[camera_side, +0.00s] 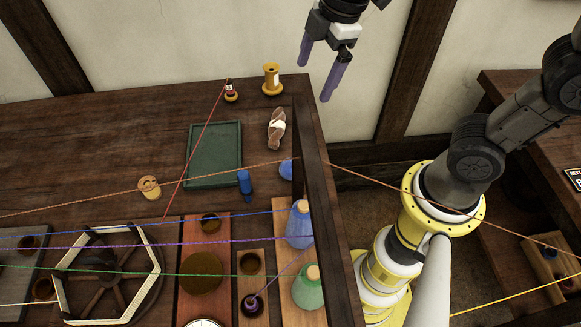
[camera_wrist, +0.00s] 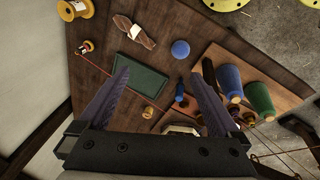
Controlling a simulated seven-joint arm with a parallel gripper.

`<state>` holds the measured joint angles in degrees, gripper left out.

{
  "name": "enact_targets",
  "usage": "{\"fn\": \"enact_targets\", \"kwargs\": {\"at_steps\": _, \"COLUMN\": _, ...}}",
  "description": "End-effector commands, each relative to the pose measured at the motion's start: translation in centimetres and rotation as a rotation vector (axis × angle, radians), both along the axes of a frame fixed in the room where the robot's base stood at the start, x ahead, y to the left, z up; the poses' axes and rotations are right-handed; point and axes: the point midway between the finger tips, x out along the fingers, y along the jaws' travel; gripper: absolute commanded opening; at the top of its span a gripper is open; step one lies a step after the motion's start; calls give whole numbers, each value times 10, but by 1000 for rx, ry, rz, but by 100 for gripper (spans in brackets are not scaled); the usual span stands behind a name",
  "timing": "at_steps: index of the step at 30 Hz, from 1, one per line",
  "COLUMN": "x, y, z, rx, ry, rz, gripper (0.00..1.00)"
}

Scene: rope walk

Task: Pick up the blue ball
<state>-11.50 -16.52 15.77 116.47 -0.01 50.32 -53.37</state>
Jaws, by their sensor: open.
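The blue ball (camera_wrist: 180,49) sits on the dark wooden table (camera_wrist: 100,50), between the twisted brown bundle and the blue cone in the wrist view. In the side view the ball (camera_side: 286,170) is partly hidden behind a dark wooden post. My gripper (camera_side: 316,80) has two purple fingers and hangs high above the table's far right corner, well apart from the ball. In the wrist view the gripper (camera_wrist: 162,85) has its fingers spread wide with nothing between them.
A green tray (camera_side: 214,154), a blue cylinder (camera_side: 245,187), a twisted brown bundle (camera_side: 276,128) and a yellow spool (camera_side: 272,79) stand around the ball. The wooden post (camera_side: 325,200) rises beside it. Coloured ropes stretch across the table. A blue cone (camera_side: 300,226) and a green cone (camera_side: 308,289) stand nearer.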

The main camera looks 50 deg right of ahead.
Motion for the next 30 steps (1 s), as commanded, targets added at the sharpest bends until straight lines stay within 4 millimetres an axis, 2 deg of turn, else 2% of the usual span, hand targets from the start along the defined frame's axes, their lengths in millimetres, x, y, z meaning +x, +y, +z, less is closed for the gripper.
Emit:
{"fn": "enact_targets", "kwargs": {"at_steps": 1, "x": 10, "y": 13, "z": -18, "rx": -19, "ry": 50, "rz": 70, "gripper": 99}}
{"fn": "enact_targets", "kwargs": {"at_steps": 3, "x": 18, "y": 27, "z": -38, "rx": -38, "ry": 104, "rz": 138, "gripper": 99}}
{"fn": "enact_targets", "kwargs": {"at_steps": 6, "x": 22, "y": 43, "z": -63, "rx": -57, "ry": 170, "rz": 185, "gripper": 99}}
{"fn": "enact_targets", "kwargs": {"at_steps": 9, "x": 19, "y": 52, "z": -80, "rx": -70, "ry": 215, "rz": 212, "gripper": 99}}
{"fn": "enact_targets", "kwargs": {"at_steps": 14, "x": 14, "y": 57, "z": -95, "rx": -78, "ry": 238, "rz": 231, "gripper": 99}}
{"fn": "enact_targets", "kwargs": {"at_steps": 24, "x": 14, "y": 56, "z": -154, "rx": -77, "ry": 238, "rz": 227, "gripper": 99}}
{"fn": "enact_targets", "kwargs": {"at_steps": 30, "x": 14, "y": 56, "z": -171, "rx": -76, "ry": 234, "rz": 227, "gripper": 99}}
